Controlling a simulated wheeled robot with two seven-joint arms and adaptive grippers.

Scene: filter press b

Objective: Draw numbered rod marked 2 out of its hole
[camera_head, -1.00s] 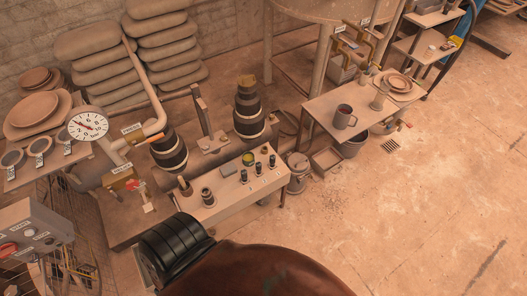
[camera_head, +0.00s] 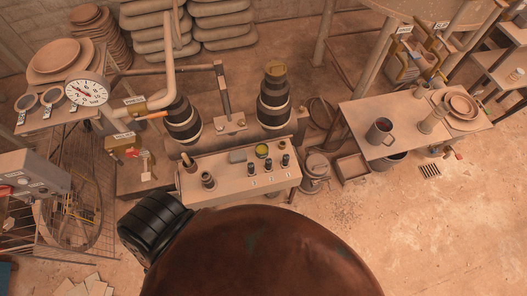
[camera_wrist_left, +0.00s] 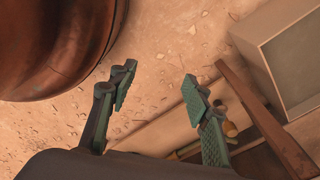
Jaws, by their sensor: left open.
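Three short dark-topped rods stand upright in a row on the pale bench (camera_head: 228,185) in the head view, with small number marks in front. The middle one, rod 2 (camera_head: 268,164), stands between the rod at the left (camera_head: 252,169) and the rod at the right (camera_head: 285,160). The marks are too small to read surely. My left gripper (camera_wrist_left: 158,88) shows in the left wrist view, open, with nothing between its fingers and bare floor beyond. It is not on any rod. My right gripper is in neither view.
Two thicker dark posts (camera_head: 208,180) and (camera_head: 189,163) stand at the bench's left, and a yellow-topped cup (camera_head: 262,150) behind the rods. Dark banded vessels (camera_head: 274,100) rise behind. A brown plank (camera_wrist_left: 262,118) and a pale box (camera_wrist_left: 283,55) lie beyond my left fingers.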

